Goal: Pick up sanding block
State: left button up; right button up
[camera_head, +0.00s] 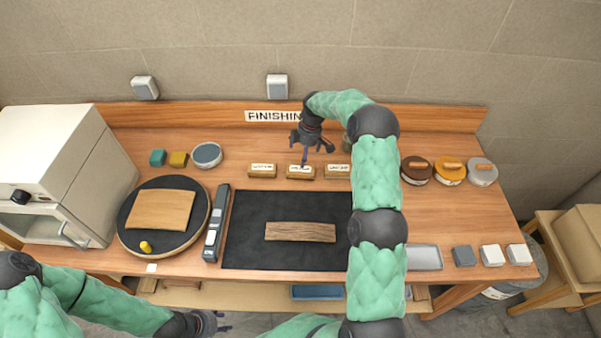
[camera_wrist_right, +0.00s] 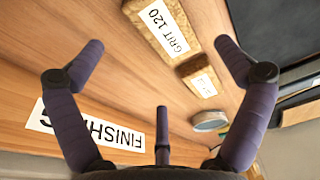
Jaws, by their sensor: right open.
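Three small wooden sanding blocks with white labels stand in a row behind the black mat: the left block (camera_head: 262,170), the middle block (camera_head: 300,172) and the right block (camera_head: 338,171). My right gripper (camera_head: 314,150) is open and empty, just behind and above the middle block. Its spread fingers show in the right wrist view (camera_wrist_right: 160,75). My left gripper (camera_head: 216,322) is open and empty below the table's front edge.
A wooden board (camera_head: 300,232) lies on the black mat (camera_head: 250,207). A turntable (camera_head: 130,235) bearing a panel and a grey tool (camera_head: 216,225) stand left. Round-topped pots (camera_head: 450,172) stand right of my right arm. The FINISHING sign (camera_head: 270,116) is behind.

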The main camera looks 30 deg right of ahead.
aim_at(300, 171)
jog(key=f, duration=0.5)
jog(key=a+f, duration=0.1)
jog(key=f, duration=0.2)
jog(key=shift+w+f, duration=0.15)
jog(key=shift+w, duration=0.25)
jog(key=c, duration=1)
